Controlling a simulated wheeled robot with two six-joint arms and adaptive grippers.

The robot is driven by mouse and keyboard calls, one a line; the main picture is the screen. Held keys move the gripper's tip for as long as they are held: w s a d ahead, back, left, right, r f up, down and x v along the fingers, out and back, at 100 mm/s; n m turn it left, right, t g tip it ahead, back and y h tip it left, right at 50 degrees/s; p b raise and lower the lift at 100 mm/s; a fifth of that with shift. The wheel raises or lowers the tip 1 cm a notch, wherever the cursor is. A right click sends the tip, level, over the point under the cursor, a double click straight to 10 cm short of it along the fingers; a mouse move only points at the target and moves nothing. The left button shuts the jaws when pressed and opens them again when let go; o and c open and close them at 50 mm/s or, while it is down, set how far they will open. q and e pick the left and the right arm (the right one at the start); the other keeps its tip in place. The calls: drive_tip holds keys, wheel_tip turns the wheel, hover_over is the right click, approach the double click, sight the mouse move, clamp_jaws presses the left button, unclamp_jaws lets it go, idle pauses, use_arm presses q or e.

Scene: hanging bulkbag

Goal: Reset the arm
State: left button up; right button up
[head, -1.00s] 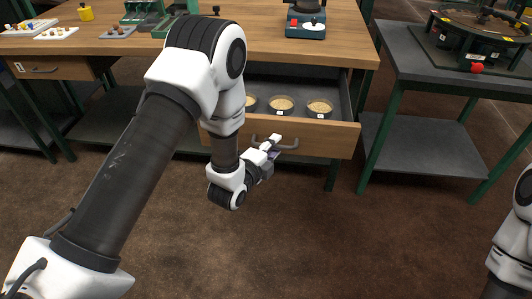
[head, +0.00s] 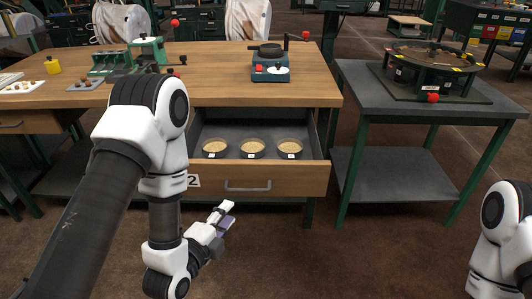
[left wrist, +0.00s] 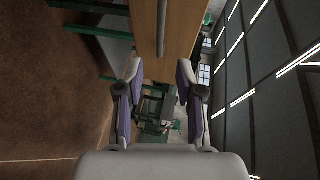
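My left arm comes in from the left of the head view and bends down in front of the workbench. My left gripper (head: 226,217) is in front of the open drawer (head: 250,181), apart from its handle (head: 248,187). In the left wrist view the two fingers of this gripper (left wrist: 160,85) stand wide apart with nothing between them. Part of my right arm (head: 500,235) shows at the right edge of the head view, but its gripper is out of the picture.
The drawer holds three dishes of grain-like material (head: 252,148). On the workbench (head: 220,92) stand a small dark green device (head: 271,66) and green fixtures (head: 112,62). A grey side table (head: 440,105) carries a round turntable rig (head: 432,62). The floor between is clear.

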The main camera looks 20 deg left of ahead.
use_arm(q)
drive_tip(key=s+f+n+g+y, duration=0.1)
drive_tip(key=s+f+n+g, duration=0.3)
drive_tip(key=f, duration=0.5)
drive_tip(key=s+f+n+g, duration=0.1)
drive_tip(key=s+f+g, duration=0.2)
drive_tip(key=s+f, duration=0.4)
drive_tip(key=s+a+f+n+g+y, duration=0.1)
drive_tip(key=s+f+n+g, duration=0.3)
drive_tip(key=s+n, duration=0.25)
drive_tip(key=s+f+n+g, duration=0.3)
drive_tip(key=s+n+g, duration=0.2)
drive_tip(key=s+n, duration=0.15)
wheel_tip(320, 180, up, 17)
drive_tip(key=n+p, duration=0.1)
drive_tip(key=p, duration=1.6)
drive_tip(key=shift+w+a, duration=0.15)
drive_tip(key=shift+w, duration=0.05)
